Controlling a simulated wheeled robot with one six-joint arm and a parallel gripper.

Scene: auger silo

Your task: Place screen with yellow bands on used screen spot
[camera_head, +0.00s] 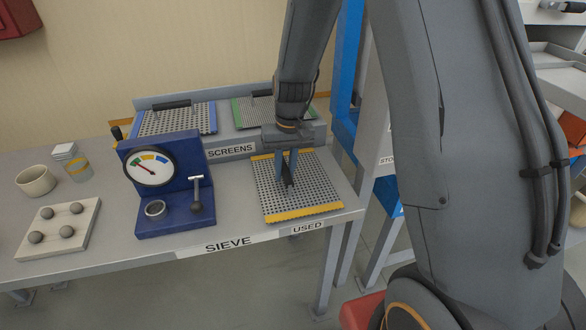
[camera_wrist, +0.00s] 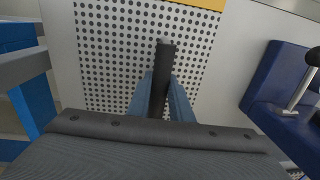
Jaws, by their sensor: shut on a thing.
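The screen with yellow bands (camera_head: 315,190) is a perforated light-grey plate with a yellow band along its near and far edges. It lies flat, or very nearly so, at the right end of the table, just behind the "USED" label (camera_head: 308,227). My gripper (camera_head: 287,182) points down over it, with its blue fingers shut on the screen's dark handle. In the wrist view, the fingers (camera_wrist: 161,95) close around the dark handle (camera_wrist: 165,60), and one yellow band (camera_wrist: 195,3) shows at the top. Whether the screen fully touches the table is hard to tell.
A blue-banded screen (camera_head: 178,122) and a green-banded screen (camera_head: 245,112) sit on the raised rack labelled "SCREENS". A blue gauge stand (camera_head: 165,185) is left of the yellow screen. A beaker (camera_head: 36,180), a jar and a tray of balls (camera_head: 55,230) stand further left.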

